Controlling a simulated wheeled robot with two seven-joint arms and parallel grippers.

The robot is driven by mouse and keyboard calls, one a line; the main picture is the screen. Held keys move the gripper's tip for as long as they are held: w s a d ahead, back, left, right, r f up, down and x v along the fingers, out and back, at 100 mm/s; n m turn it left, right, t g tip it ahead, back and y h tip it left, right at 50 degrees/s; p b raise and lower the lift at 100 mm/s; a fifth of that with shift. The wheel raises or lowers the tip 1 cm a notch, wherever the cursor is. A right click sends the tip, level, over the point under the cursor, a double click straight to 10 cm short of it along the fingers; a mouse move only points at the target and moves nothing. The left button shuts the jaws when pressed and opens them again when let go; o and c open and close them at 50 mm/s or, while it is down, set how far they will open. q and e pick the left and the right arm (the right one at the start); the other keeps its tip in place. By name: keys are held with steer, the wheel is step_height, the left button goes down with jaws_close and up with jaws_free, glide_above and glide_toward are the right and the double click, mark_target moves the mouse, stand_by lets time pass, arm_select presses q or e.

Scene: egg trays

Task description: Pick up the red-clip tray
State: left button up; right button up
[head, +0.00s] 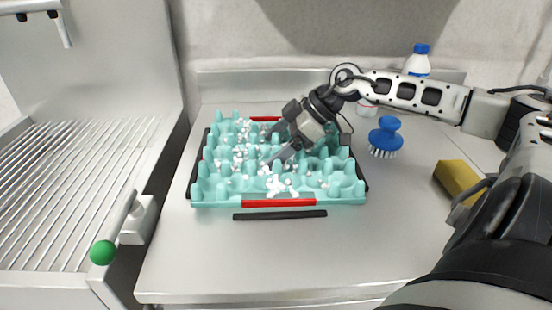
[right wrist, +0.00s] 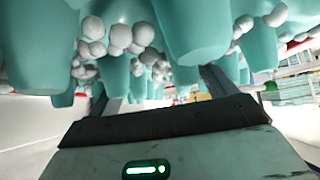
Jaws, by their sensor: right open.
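The turquoise egg tray (head: 340,201) lies on the steel counter in the head view. It has upright pegs, a red clip (head: 278,203) on its front edge, another red clip (head: 265,119) at the back, and black strips along its sides. Clumps of small white balls (head: 279,186) lie among the pegs. My right gripper (head: 272,161) points down at the middle of the tray, over or among the pegs. In the right wrist view its open fingers (right wrist: 160,92) are close to turquoise pegs (right wrist: 185,30) and white balls (right wrist: 118,36). Whether they touch the pegs is unclear. My left gripper is not in view.
A black bar (head: 280,216) lies just in front of the tray. A blue brush (head: 385,138), a yellow sponge (head: 457,181) and a blue-capped bottle (head: 417,63) are to the right. A ribbed metal surface (head: 70,180) and green knob (head: 103,252) are at left. The front counter is clear.

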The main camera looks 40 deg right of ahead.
steer(key=c, duration=1.3)
